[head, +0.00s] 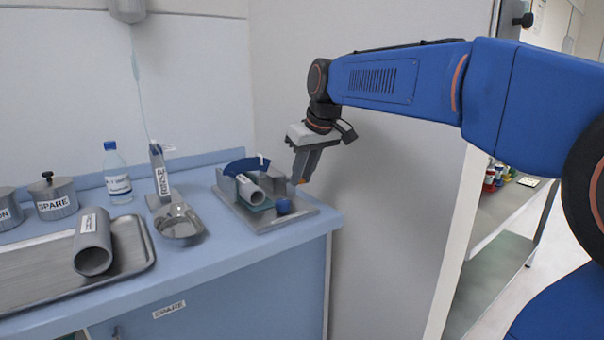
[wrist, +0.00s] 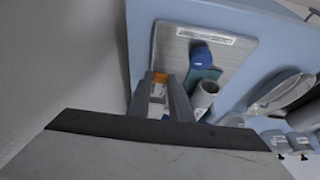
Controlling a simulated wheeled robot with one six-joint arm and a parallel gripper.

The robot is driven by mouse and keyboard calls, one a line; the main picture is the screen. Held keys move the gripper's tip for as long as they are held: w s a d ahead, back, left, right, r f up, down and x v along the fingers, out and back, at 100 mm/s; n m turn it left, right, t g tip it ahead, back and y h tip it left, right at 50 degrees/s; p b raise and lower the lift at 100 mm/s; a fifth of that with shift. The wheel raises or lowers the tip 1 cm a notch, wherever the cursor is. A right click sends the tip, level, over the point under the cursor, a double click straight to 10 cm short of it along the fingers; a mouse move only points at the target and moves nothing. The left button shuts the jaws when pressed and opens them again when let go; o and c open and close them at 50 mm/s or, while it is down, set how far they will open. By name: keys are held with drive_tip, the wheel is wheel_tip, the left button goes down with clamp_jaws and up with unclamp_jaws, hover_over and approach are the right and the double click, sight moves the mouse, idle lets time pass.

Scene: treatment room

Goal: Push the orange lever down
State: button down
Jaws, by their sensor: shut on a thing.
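The orange lever (wrist: 160,76) shows as a small patch at my fingertips in the wrist view. In the head view only a tiny orange bit (head: 300,182) shows under the fingers. My gripper (head: 304,174) points down at the right side of the grey device (head: 279,221) on the counter. In the wrist view my gripper (wrist: 163,88) has its fingers shut on the lever, with a narrow gap between them. Most of the lever is hidden by the fingers. A blue knob (head: 283,206) and a grey tube (head: 250,190) are on the device.
Left of the device are a metal bowl (head: 181,226), a RINSE-labelled stand (head: 158,173) and a clear bottle (head: 117,176). Farther left, a SPARE tube (head: 92,243) lies on a tray (head: 134,258). The wall (head: 375,205) is close to the right of the device.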

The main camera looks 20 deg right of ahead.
drive_tip(key=shift+s+f+t, duration=0.25)
drive_tip(key=shift+f+t, duration=0.15)
drive_tip(key=shift+t, duration=0.2)
drive_tip(key=c, duration=1.6)
unclamp_jaws()
drive_tip(key=shift+f, duration=0.1)
drive_tip(key=v, duration=1.7)
drive_tip(key=shift+s+d, duration=0.1)
drive_tip(key=shift+d, duration=0.25)
drive_tip(key=s+d+f+m, duration=0.1)
drive_tip(key=s+f, duration=0.6)
drive_tip(key=f, duration=0.4)
drive_tip(key=s+d+f+m+h, duration=0.1)
drive_tip(key=s+f, duration=0.6)
drive_tip(key=f, duration=0.5)
drive_tip(key=s+d+f+m+g, duration=0.1)
drive_tip(key=s+f, duration=0.6)
drive_tip(key=f, duration=0.5)
drive_tip(key=shift+s+d+f+m+h, duration=0.1)
drive_tip(key=shift+s+m+h, duration=0.2)
drive_tip(key=shift+s, duration=0.1)
